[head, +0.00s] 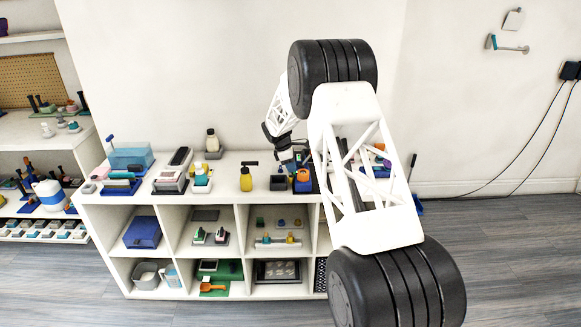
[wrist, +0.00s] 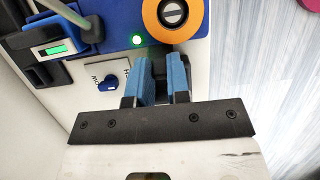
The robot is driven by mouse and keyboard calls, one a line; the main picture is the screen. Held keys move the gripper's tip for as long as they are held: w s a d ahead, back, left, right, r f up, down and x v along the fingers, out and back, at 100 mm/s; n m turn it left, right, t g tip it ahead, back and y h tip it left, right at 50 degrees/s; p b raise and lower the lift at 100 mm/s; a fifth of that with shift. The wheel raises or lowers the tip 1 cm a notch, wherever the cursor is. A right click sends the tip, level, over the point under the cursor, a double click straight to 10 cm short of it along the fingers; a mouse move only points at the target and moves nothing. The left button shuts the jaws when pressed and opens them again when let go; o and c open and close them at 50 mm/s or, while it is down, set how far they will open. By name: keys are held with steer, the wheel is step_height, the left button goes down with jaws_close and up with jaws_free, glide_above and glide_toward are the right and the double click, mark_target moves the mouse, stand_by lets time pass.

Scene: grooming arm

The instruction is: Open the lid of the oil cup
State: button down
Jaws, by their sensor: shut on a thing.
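My gripper (wrist: 163,80) reaches over a blue and white device (wrist: 122,26) in the wrist view. Its two blue-padded fingers stand close together, shut on a small dark part at the device's edge. That part is mostly hidden between the fingers, and I cannot tell whether it is the oil cup lid. Just beyond the fingertips is an orange ring (wrist: 151,18) around a grey slotted disc. No oil cup shows clearly. In the head view my gripper (head: 286,157) is over the shelf top, near a blue and orange device (head: 303,181).
The device has a lit green lamp (wrist: 137,39), a blue knob (wrist: 108,86) and a small green display (wrist: 54,49). Floor lies open to the right.

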steer(key=shift+d+y, duration=0.1)
steer(key=shift+y, duration=0.2)
steer(key=c, duration=1.1)
jaws_free()
steer(key=shift+r, duration=0.15)
steer(key=shift+v, duration=3.8)
